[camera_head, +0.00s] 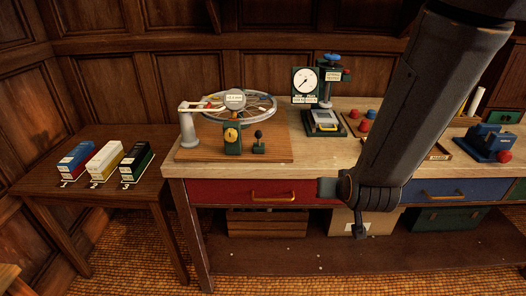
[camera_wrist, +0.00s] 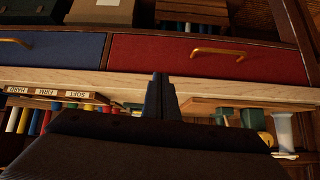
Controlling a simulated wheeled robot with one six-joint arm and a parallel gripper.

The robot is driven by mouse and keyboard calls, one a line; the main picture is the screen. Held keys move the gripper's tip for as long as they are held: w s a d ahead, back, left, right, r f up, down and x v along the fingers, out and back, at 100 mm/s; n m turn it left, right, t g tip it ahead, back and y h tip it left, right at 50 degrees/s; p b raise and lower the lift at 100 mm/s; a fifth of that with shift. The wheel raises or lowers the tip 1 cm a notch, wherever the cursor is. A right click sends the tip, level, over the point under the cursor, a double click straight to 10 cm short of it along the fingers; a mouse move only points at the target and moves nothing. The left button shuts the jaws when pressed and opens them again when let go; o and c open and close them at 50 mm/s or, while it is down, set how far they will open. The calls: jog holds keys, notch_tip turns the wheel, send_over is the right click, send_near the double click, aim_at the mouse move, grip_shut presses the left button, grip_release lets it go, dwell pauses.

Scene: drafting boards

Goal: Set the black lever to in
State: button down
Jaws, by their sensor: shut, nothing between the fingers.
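The black lever (camera_head: 258,134) has a dark round knob and stands on a small green base. It is at the front right of a wooden board (camera_head: 190,154) on the bench. Its in and out marks are too small to read. Beside it on the left is a green block with a yellow dial (camera_head: 231,135). In the upside-down wrist view, my gripper (camera_wrist: 161,80) is shut and empty in front of the bench edge. The board (camera_wrist: 205,104) and green parts show beyond it, but I cannot make out the lever there. My gripper is well apart from the board.
A spoked wheel (camera_head: 262,104) and a white post (camera_head: 187,125) stand on the board. A gauge (camera_head: 305,82) and a press (camera_head: 325,118) stand to its right. A side table holds several boxes (camera_head: 105,160). Drawer handles (camera_head: 272,196) stick out from the bench front.

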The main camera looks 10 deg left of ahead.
jog(key=w+a+f+t+y+b, duration=0.1)
jog(key=w+a+t, duration=0.15)
jog(key=a, duration=0.35)
jog(key=n+t+y+b, duration=0.4)
jog(key=t+y, duration=0.2)
jog(key=t, duration=0.1)
send_near(259, 137)
jog(key=p+x, duration=0.3)
jog(key=x, duration=0.1)
jog(key=shift+w+a+r, duration=0.1)
jog(key=shift+w+a, duration=0.05)
jog(key=shift+w, duration=0.2)
jog(key=shift+p+x, duration=0.4)
jog(key=shift+x, duration=0.5)
jog(key=shift+a, duration=0.1)
